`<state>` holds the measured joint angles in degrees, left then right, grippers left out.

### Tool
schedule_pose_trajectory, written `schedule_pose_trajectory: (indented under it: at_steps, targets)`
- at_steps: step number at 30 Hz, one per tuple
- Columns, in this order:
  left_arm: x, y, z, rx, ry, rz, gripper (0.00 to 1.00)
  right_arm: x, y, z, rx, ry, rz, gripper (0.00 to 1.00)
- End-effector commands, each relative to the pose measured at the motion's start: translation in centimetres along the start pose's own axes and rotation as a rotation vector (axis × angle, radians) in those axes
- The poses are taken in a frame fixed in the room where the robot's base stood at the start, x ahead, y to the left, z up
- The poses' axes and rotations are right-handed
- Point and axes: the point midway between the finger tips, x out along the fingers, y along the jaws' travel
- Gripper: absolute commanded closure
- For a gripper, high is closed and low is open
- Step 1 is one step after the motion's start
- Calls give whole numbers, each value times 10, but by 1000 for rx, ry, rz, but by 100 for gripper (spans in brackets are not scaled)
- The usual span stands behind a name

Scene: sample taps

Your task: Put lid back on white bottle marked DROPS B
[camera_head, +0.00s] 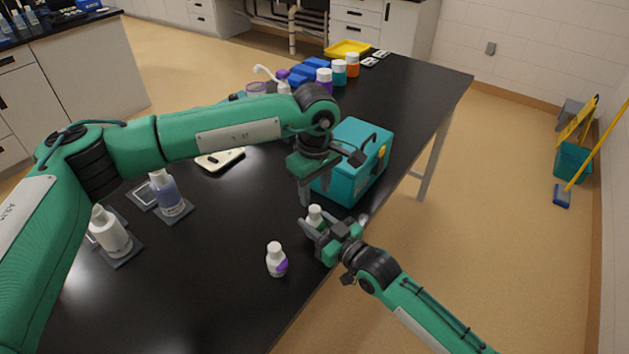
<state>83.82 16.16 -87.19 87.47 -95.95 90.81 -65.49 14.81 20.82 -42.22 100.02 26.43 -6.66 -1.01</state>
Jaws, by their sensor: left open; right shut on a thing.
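My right gripper (318,228) is shut on a small white bottle (315,213) near the table's right edge. Only its white upper part shows between the fingers; I cannot tell whether a lid is on it. My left gripper (305,195) is open, pointing down just above and slightly left of that bottle. Another small white bottle with a purple label (277,260) stands upright on the black table, left of and nearer than the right gripper. I cannot read the markings on either bottle. No loose lid can be made out.
A teal box (352,165) with a dark handle stands right behind the grippers. Two larger bottles (110,232) (166,193) stand on dark pads at left. Several jars (339,73) and a yellow tray (347,49) are at the back. The black table (215,290) is clear in front.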

Motion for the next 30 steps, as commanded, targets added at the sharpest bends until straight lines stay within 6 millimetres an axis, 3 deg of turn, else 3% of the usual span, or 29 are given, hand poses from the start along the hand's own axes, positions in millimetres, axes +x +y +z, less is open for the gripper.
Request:
schedule_pose_trajectory:
  at_steps: [30]
  targets:
    - [-10, 0, 0, -1668, -1, 0, 57, 0, 0, 0, 0, 0, 0, 100]
